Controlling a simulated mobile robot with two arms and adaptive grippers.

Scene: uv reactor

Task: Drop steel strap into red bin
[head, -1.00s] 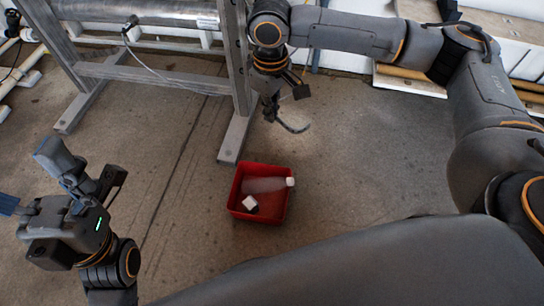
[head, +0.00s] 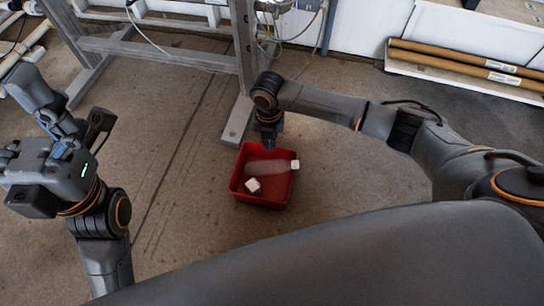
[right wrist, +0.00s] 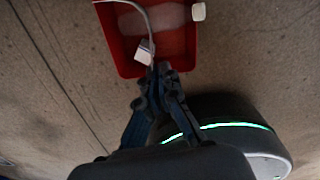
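The red bin (head: 241,190) stands on the floor in the middle of the head view; its rim shows at the top of the right wrist view (right wrist: 125,62). My right gripper (right wrist: 162,72) is at the bin's far side, fingertips close together at the rim in the wrist view. It is shut on the steel strap (right wrist: 148,22), a thin, pale, curved strip running from the fingertips across the bin. The head view hides the strap and fingertips (head: 267,144).
A clear bottle with a white cap (head: 295,165) and a small white block (head: 253,185) lie in the bin. A metal frame's leg (head: 238,118) stands just behind it. Brown tubes (head: 460,68) lie at the back right. The floor to the right is clear.

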